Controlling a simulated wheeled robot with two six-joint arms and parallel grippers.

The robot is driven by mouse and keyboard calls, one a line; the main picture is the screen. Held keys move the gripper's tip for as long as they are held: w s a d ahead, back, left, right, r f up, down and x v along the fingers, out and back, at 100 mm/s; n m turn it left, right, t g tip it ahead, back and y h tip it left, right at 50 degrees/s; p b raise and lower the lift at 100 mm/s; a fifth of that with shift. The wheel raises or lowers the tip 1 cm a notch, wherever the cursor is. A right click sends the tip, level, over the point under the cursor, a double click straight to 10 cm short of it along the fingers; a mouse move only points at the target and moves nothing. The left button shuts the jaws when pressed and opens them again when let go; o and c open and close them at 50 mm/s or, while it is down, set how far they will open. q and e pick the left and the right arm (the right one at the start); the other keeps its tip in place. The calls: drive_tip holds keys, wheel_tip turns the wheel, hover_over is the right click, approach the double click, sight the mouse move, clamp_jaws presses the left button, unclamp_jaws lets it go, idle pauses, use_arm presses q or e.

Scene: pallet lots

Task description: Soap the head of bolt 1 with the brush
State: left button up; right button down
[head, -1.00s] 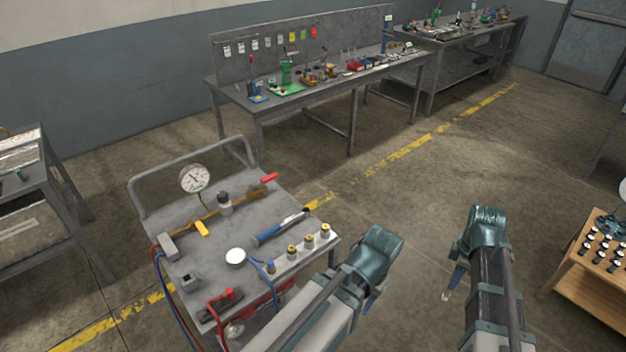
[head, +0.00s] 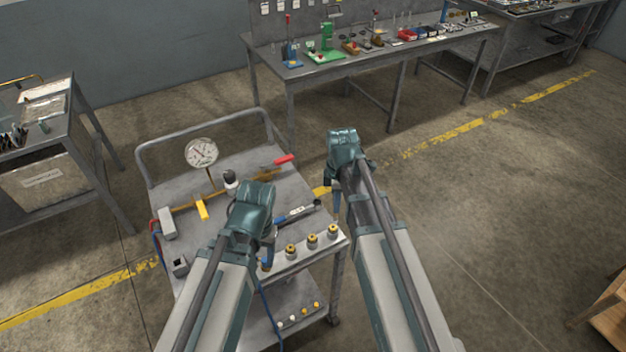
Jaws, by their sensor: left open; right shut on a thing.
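Several brass-topped bolts stand in a row along the right edge of the grey cart, among them a left one (head: 290,251), a middle one (head: 312,241) and a right one (head: 332,231). I cannot read which is bolt 1. My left gripper (head: 269,248) is open and points down over the cart, just left of these bolts. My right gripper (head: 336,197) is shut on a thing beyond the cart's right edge. Its jaws are small in the picture, and I cannot clearly make out the brush.
A workbench (head: 360,62) stands behind.

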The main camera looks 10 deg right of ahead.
sight(334, 215)
drive_tip(key=shift+w+a+r+m, duration=0.15)
drive_tip(key=shift+w+m, duration=0.05)
drive_tip(key=shift+m, duration=0.1)
drive_tip(key=shift+r+m+p, duration=0.25)
drive_tip(key=shift+m+p, duration=0.1)
drive_tip(key=shift+m, duration=0.15)
drive_tip(key=m, duration=0.2)
drive_tip(key=r+m+p, duration=0.1)
drive_tip(key=m, duration=0.1)
drive_tip(key=shift+r, duration=0.2)
drive_tip(key=m, duration=0.2)
drive_tip(key=r+m+p, duration=0.1)
drive_tip(key=m, duration=0.3)
drive_tip(key=r+m+p, duration=0.1)
drive_tip(key=m, duration=0.1)
drive_tip(key=shift+m, duration=0.4)
drive_tip(key=shift+f, duration=0.2)
wheel_tip(334, 215, down, 6)
drive_tip(key=b, duration=0.5)
drive_tip(key=shift+r+b, duration=0.15)
drive_tip(key=shift+b, duration=0.25)
drive_tip(key=shift+f+b, duration=0.6)
